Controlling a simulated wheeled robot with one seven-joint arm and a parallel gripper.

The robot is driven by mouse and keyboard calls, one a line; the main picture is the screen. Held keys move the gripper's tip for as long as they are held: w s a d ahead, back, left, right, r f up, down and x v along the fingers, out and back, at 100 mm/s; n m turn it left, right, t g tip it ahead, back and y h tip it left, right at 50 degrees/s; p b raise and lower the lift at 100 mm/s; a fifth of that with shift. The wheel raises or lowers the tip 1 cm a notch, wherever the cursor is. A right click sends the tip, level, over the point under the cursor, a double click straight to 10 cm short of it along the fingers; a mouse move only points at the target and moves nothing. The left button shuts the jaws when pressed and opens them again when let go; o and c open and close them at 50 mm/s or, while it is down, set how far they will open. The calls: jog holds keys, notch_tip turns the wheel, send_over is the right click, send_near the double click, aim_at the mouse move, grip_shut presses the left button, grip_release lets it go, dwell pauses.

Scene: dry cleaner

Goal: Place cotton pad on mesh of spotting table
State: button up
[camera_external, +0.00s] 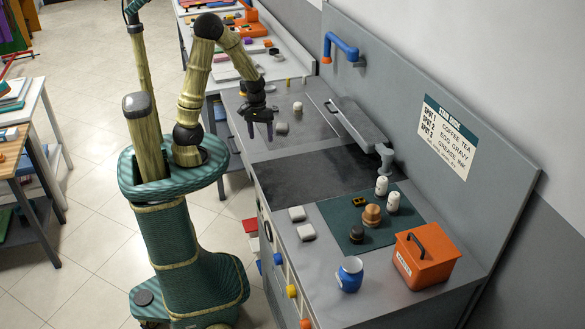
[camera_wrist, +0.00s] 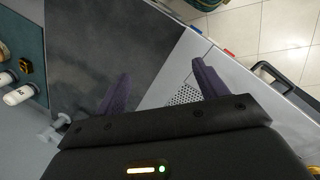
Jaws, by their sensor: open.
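My gripper (camera_external: 261,131) is open and empty above the far part of the grey spotting table (camera_external: 326,262). In the wrist view my gripper (camera_wrist: 162,80) has its two purple fingers spread apart. A perforated mesh patch (camera_wrist: 184,95) shows between them on the pale table top, partly hidden by the gripper body. Two pale, rounded square pads, likely cotton pads, lie near the table's front edge: one (camera_external: 297,214) and one closer to the camera (camera_external: 306,232). A similar pale piece (camera_external: 281,128) lies just right of my gripper. No pad is visible in the wrist view.
A dark panel (camera_external: 310,178) covers the table's middle. A green mat (camera_external: 345,212) holds white bottles (camera_external: 381,186), a brown knob-like piece (camera_external: 372,215) and a black one. A blue jar (camera_external: 349,274) and orange box (camera_external: 425,258) stand nearest. A grey padded arm (camera_external: 357,122) lies along the back.

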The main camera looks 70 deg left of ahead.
jog(key=d+r+m+t+y, duration=0.2)
jog(key=d+r+m, duration=0.2)
jog(key=m, duration=0.4)
jog(key=shift+w+d+r+t+y, duration=0.15)
jog(key=shift+w+d+t+y, duration=0.15)
jog(key=shift+d, duration=0.35)
jog(key=shift+s, duration=0.15)
